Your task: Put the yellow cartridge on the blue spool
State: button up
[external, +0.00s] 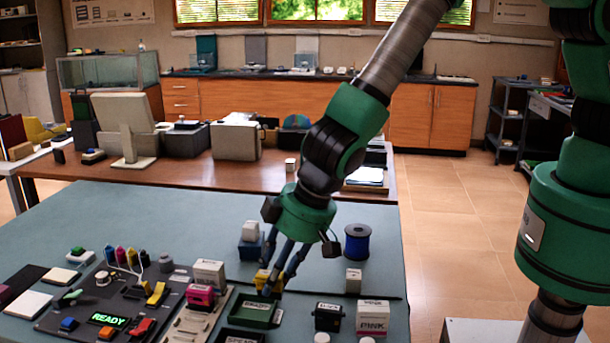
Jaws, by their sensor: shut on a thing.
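The yellow cartridge (262,277) shows at my fingertips, partly hidden by the fingers. My gripper (271,287) points down and is shut on it, just behind a green tray (250,314). Whether the cartridge touches the table is hard to tell. The blue spool (357,244) stands upright on the table to the right of my gripper and farther back, apart from it. Nothing shows on top of the spool.
A small white box (353,281) stands in front of the spool. A black box (328,317) and a PINK carton (372,318) stand at the front right. A white-topped block (250,240) stands left of my wrist. A crowded panel (110,310) fills the front left.

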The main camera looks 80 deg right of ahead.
jog(key=s+d+r+m+g+h+b, duration=0.1)
jog(key=s+d+r+m+g+h, duration=0.1)
jog(key=s+d+m, duration=0.7)
jog(key=s+d+r+m+g+h+b, duration=0.2)
jog(key=s+d+m, duration=0.7)
jog(key=s+d, duration=0.9)
jog(key=s+r, duration=0.2)
jog(key=s, duration=0.2)
jog(key=shift+s+r+h, duration=0.15)
jog(key=shift+r+h, duration=0.15)
jog(key=shift+d, duration=0.1)
jog(key=b, duration=0.1)
send_near(361, 227)
jog(key=shift+d+f, duration=0.2)
jog(key=shift+d, duration=0.3)
jog(key=shift+d+f, duration=0.25)
jog(key=shift+d, duration=0.2)
jog(key=shift+f, duration=0.1)
jog(key=shift+f+b, duration=0.6)
jog(key=shift+f, duration=1.05)
